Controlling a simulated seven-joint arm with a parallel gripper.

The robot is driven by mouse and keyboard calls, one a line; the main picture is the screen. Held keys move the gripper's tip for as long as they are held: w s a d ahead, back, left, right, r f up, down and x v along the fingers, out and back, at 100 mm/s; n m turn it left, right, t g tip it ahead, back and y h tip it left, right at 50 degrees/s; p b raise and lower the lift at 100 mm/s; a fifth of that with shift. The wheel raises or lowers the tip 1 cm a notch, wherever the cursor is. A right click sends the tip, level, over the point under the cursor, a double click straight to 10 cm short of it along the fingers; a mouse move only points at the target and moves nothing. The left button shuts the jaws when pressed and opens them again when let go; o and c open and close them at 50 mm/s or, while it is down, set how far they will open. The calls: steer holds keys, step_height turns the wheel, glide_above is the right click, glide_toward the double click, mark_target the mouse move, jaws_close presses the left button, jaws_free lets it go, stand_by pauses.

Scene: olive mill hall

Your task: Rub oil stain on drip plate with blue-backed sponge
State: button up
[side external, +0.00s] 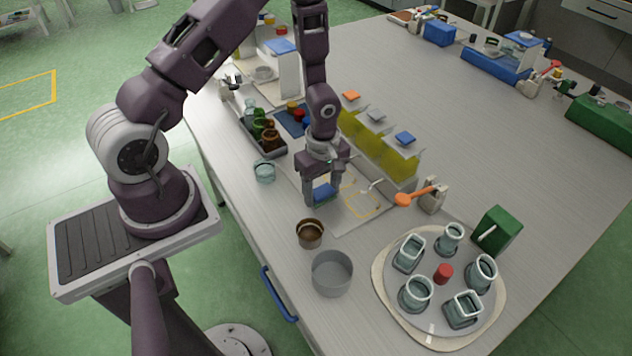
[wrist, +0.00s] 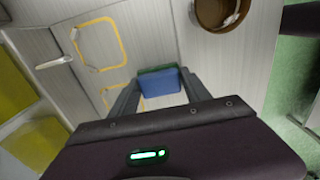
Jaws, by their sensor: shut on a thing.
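My gripper (side external: 322,195) is shut on the blue-backed sponge (side external: 325,188), low over the drip plate (side external: 352,222). In the wrist view, the sponge (wrist: 160,84) sits between the fingers of my gripper (wrist: 160,95), with its blue side facing the camera and a green edge at the far side. The drip plate (wrist: 148,38) is a pale, flat sheet with yellow outlined areas beside the sponge. I cannot tell whether the sponge touches the plate. I cannot make out the oil stain clearly apart from the yellow outlines.
A brown pot (side external: 310,234) and grey bowl (side external: 332,273) stand in front of the plate. Yellow oil containers (side external: 378,150) line its far side. An orange ladle (side external: 408,198), a jar tray (side external: 381,280) and a glass jar (side external: 264,171) are nearby.

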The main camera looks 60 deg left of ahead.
steer(key=shift+d, duration=1.25)
step_height(320, 180, up, 8)
steer(key=shift+r, duration=0.25)
